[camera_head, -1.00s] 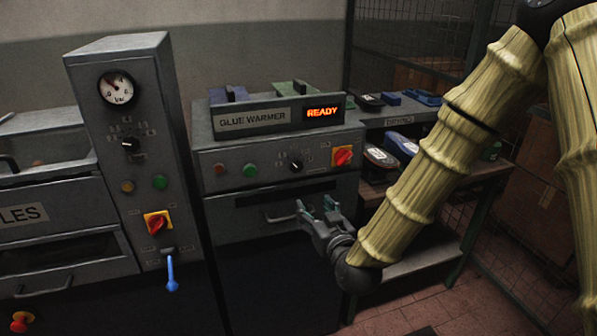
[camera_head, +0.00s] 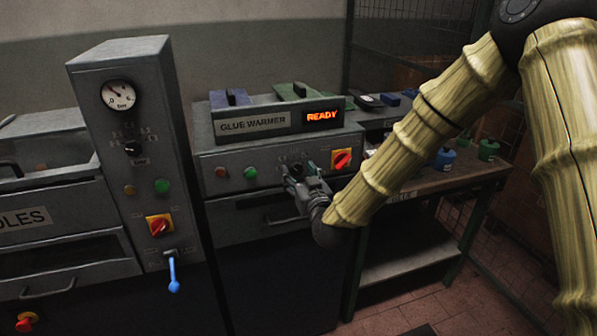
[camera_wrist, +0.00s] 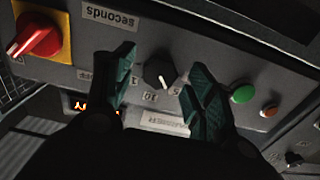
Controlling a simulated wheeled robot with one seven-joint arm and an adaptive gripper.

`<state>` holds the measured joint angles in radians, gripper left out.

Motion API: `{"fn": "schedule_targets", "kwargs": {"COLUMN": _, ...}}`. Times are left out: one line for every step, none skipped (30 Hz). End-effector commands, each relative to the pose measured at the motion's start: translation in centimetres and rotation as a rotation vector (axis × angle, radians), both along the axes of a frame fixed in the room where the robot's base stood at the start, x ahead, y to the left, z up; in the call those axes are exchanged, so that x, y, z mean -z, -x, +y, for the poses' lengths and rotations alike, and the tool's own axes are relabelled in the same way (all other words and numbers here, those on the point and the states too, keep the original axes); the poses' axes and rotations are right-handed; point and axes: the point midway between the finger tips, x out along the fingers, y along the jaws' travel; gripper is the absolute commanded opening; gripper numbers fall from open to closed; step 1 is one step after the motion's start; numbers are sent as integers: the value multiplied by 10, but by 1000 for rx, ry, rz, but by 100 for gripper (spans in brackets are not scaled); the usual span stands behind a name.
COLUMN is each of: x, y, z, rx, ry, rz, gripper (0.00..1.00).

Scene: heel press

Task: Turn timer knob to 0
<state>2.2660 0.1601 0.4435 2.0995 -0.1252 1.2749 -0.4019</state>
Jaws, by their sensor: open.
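In the wrist view, rolled nearly upside down, a black round knob (camera_wrist: 160,72) sits on the glue warmer's grey panel. Printed marks, including 5, 10 and 1, lie around it. A "seconds" label (camera_wrist: 110,17) is nearby. A pale pointer line shows on the knob, but its exact reading is unclear. My gripper (camera_wrist: 160,88) is open, its two green-padded fingers on either side of the knob in this view, with no clear contact. In the head view my gripper (camera_head: 299,170) is at the glue warmer panel (camera_head: 268,172) and hides the knob.
A red switch on yellow (camera_head: 342,159) is close right of my gripper. The READY display (camera_head: 322,116) is above. The press cabinet (camera_head: 125,75) stands at left with a blue lever (camera_head: 173,275).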

Motion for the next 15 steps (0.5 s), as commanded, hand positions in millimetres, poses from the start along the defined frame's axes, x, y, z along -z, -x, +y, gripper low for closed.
{"fn": "schedule_targets", "kwargs": {"x": 0, "y": -3, "z": 1, "rx": 0, "ry": 0, "rz": 0, "gripper": 56}}
{"fn": "schedule_targets", "kwargs": {"x": 0, "y": -5, "z": 2, "rx": 0, "ry": 0, "rz": 0, "gripper": 56}}
{"fn": "schedule_targets", "kwargs": {"x": 0, "y": -6, "z": 2, "rx": 0, "ry": 0, "rz": 0, "gripper": 56}}
{"fn": "schedule_targets", "kwargs": {"x": 0, "y": -7, "z": 2, "rx": 0, "ry": 0, "rz": 0, "gripper": 56}}
{"fn": "schedule_targets", "kwargs": {"x": 0, "y": -8, "z": 2, "rx": 0, "ry": 0, "rz": 0, "gripper": 56}}
{"fn": "schedule_targets", "kwargs": {"x": 0, "y": -8, "z": 3, "rx": 0, "ry": 0, "rz": 1, "gripper": 56}}
{"fn": "schedule_targets", "kwargs": {"x": 0, "y": -8, "z": 3, "rx": 0, "ry": 0, "rz": 1, "gripper": 56}}
{"fn": "schedule_targets", "kwargs": {"x": 1, "y": -8, "z": 3, "rx": 0, "ry": 0, "rz": 1, "gripper": 56}}
{"fn": "schedule_targets", "kwargs": {"x": 1, "y": -8, "z": 3, "rx": 0, "ry": 0, "rz": 1, "gripper": 56}}
{"fn": "schedule_targets", "kwargs": {"x": 1, "y": -8, "z": 3, "rx": 0, "ry": 0, "rz": 1, "gripper": 56}}
{"fn": "schedule_targets", "kwargs": {"x": 1, "y": -8, "z": 3, "rx": 0, "ry": 0, "rz": 1, "gripper": 56}}
{"fn": "schedule_targets", "kwargs": {"x": 1, "y": -8, "z": 3, "rx": 0, "ry": 0, "rz": 1, "gripper": 56}}
{"fn": "schedule_targets", "kwargs": {"x": 1, "y": -8, "z": 3, "rx": 0, "ry": 0, "rz": 1, "gripper": 56}}
{"fn": "schedule_targets", "kwargs": {"x": 1, "y": -8, "z": 3, "rx": 0, "ry": 0, "rz": 1, "gripper": 50}}
{"fn": "schedule_targets", "kwargs": {"x": 1, "y": -8, "z": 3, "rx": 0, "ry": 0, "rz": 1, "gripper": 43}}
